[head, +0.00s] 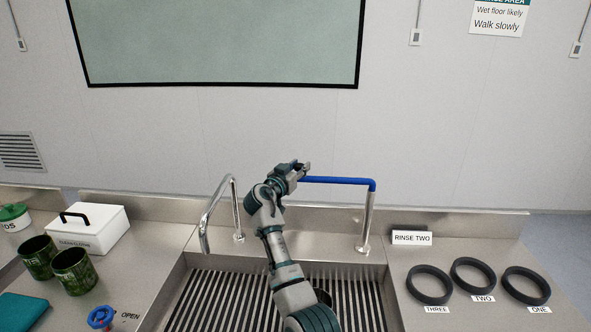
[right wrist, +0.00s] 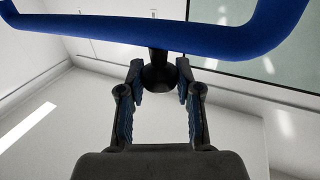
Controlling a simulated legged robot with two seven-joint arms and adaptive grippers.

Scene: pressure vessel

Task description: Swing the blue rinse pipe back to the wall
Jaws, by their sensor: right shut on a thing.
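The blue rinse pipe (head: 342,180) runs roughly level from the top of a chrome post (head: 367,222) leftward to my right gripper (head: 302,167), over the back of the sink. In the right wrist view the blue pipe (right wrist: 150,35) crosses the top of the picture, with a bend at the right. A short dark stem with a flared end (right wrist: 158,72) hangs from it. The fingers of my right gripper (right wrist: 160,78) are shut around this dark piece. In the head view, my gripper hides the pipe's free end. My left gripper is not in view.
A curved chrome tap (head: 208,220) stands left of my right arm. The slatted sink (head: 210,300) lies below. Black rings (head: 428,284) and a RINSE TWO sign (head: 412,238) are at the right. Green cups (head: 75,270), a white box (head: 95,230) and a blue valve knob (head: 100,317) are at the left.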

